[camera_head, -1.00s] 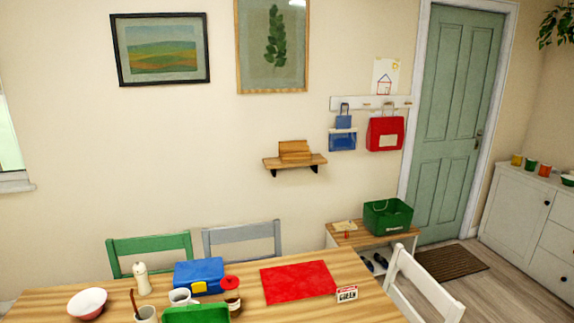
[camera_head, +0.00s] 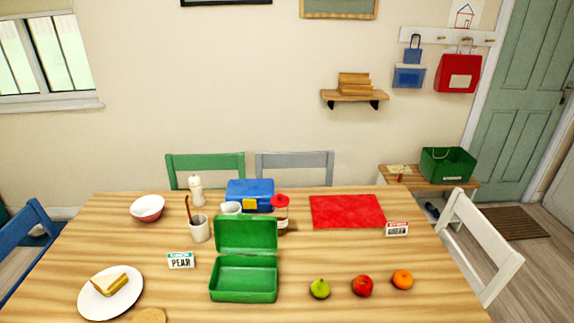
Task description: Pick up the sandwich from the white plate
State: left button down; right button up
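The sandwich (camera_head: 110,285) lies on the white plate (camera_head: 97,306) at the near left of the wooden table. It looks like a cut half with a light filling. Neither of my grippers shows in the head view, so their state and position are hidden.
An open green lunchbox (camera_head: 243,279) stands right of the plate, with a PEAR card (camera_head: 180,261) between. A pear (camera_head: 319,289), an apple (camera_head: 362,286) and an orange (camera_head: 402,279) lie to the right. A round wooden item (camera_head: 150,316) is beside the plate. A red mat (camera_head: 347,211) lies behind.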

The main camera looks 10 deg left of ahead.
aim_at(108, 285)
jog(key=u, duration=1.75)
jog(key=i+j+z, duration=0.15)
jog(key=i+j, duration=0.2)
jog(key=i+j+z, duration=0.2)
jog(key=j, duration=0.3)
jog(key=i+j+z, duration=0.15)
jog(key=i+j, duration=0.25)
jog(key=j, duration=0.1)
